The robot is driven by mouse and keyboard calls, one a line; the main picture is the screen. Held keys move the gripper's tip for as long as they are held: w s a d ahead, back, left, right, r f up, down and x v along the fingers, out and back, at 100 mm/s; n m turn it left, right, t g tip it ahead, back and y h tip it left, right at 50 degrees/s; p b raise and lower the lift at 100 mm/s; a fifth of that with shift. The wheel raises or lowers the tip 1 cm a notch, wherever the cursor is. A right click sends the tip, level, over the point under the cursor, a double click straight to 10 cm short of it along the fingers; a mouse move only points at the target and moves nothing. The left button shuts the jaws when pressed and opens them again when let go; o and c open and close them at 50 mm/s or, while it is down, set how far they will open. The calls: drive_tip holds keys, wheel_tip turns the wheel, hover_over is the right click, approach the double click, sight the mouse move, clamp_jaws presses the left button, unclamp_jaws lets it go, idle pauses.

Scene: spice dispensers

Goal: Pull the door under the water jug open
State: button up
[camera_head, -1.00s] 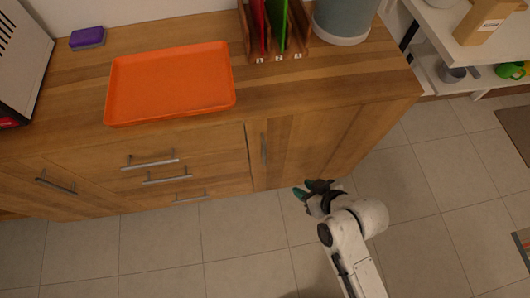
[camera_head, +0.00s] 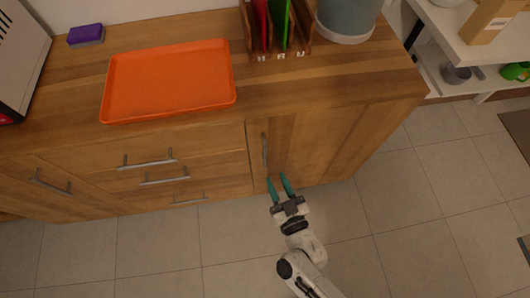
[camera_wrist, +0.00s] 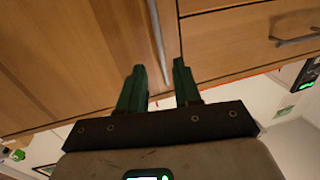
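The wooden cabinet door (camera_head: 305,145) below the grey-blue water jug (camera_head: 346,14) is closed. Its vertical metal bar handle (camera_head: 264,149) is near the door's left edge. My gripper (camera_head: 278,179) is open and empty, its two green fingers pointing at the door just below the handle. In the wrist view the door (camera_wrist: 75,55) fills the left side. The handle (camera_wrist: 157,42) lies ahead of my gripper (camera_wrist: 159,68), roughly in line with the gap between the fingers. The handle appears apart from the fingers; the exact distance is unclear.
Drawers with bar handles (camera_head: 163,181) are left of the door. An orange tray (camera_head: 170,82), a purple sponge (camera_head: 86,35) and a wooden rack (camera_head: 278,45) are on the counter. A white shelf (camera_head: 465,55) stands at right. The tiled floor before the cabinet is clear.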

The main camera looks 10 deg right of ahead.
sight(266, 156)
drive_tip(key=w, duration=0.3)
drive_tip(key=w+a, duration=0.1)
drive_tip(key=w, duration=0.2)
drive_tip(key=w+a, duration=0.1)
drive_tip(key=w, duration=0.3)
drive_tip(key=shift+b, duration=0.35)
clamp_jaws()
